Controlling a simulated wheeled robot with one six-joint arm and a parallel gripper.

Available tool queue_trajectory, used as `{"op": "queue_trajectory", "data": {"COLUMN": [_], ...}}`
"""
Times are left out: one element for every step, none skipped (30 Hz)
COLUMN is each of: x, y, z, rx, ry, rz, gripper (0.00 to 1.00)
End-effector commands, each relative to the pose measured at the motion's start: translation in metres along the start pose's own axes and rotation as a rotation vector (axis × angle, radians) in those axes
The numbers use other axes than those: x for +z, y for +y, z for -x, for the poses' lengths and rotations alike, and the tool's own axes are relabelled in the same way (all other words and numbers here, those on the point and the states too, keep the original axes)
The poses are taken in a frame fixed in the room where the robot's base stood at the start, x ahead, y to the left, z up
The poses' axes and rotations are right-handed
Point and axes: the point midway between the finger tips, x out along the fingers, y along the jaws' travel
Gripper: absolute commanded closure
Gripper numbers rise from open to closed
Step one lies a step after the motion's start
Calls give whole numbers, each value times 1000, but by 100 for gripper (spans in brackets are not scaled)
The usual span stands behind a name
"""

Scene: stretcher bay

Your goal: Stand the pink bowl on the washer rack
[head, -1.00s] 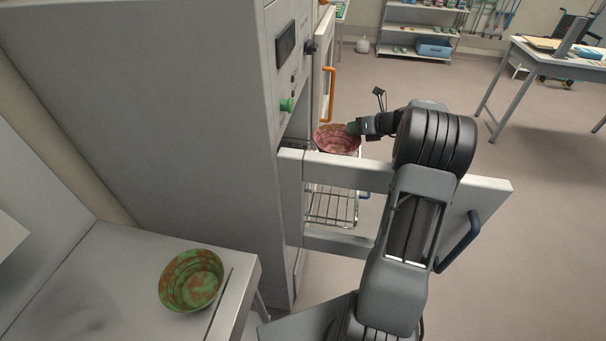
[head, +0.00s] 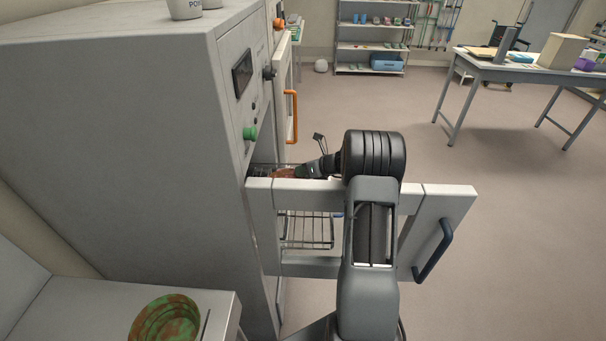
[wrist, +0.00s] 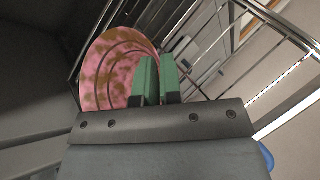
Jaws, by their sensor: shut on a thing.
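The pink bowl (wrist: 112,70), blotched with brown, shows in the wrist view at the left of my green fingertips, its ringed inside facing the camera. In the head view only a small part of the bowl (head: 285,173) shows above the drawer's side rail. My gripper (wrist: 158,75) is shut on the bowl's rim. In the head view my gripper (head: 306,171) reaches over the rail into the pulled-out washer rack (head: 308,229), a wire rack. Metal wires of the rack (wrist: 203,45) are close to the bowl in the wrist view. Whether the bowl touches them I cannot tell.
The grey washer cabinet (head: 130,130) stands at left, with an orange-handled door (head: 291,115) ajar behind the drawer. The drawer front has a dark handle (head: 433,249). A green-brown bowl (head: 165,322) sits on the near-left counter. Open floor lies to the right.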

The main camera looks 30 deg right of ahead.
Motion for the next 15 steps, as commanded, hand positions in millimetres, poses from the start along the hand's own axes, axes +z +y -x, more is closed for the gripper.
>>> {"op": "queue_trajectory", "data": {"x": [-5, -8, -11, -11, -12, -11, -11, -11, -11, -11, -12, -12, -13, -14, -14], "y": [-3, -4, -5, -6, -6, -6, -6, -6, -6, -6, -6, -7, -7, -7, -8], "z": [-3, -5, -6, -7, -7, -7, -6, -6, -6, -6, -6, -7, -7, -8, -8], "rx": [0, 0, 0, -1, -1, -2, -2, -2, -2, -2, -2, -2, -2, -2, -2], "ry": [0, 0, 0, -1, -1, -2, -2, -2, -2, -2, -2, -2, -2, -2, -1], "rz": [-5, -4, -3, -3, -2, -1, -1, -1, -1, -1, -1, -2, -2, -2, -2], "gripper": [100, 100, 100, 100, 100, 100, 100, 100, 100, 100, 100, 100, 100, 100, 93]}}
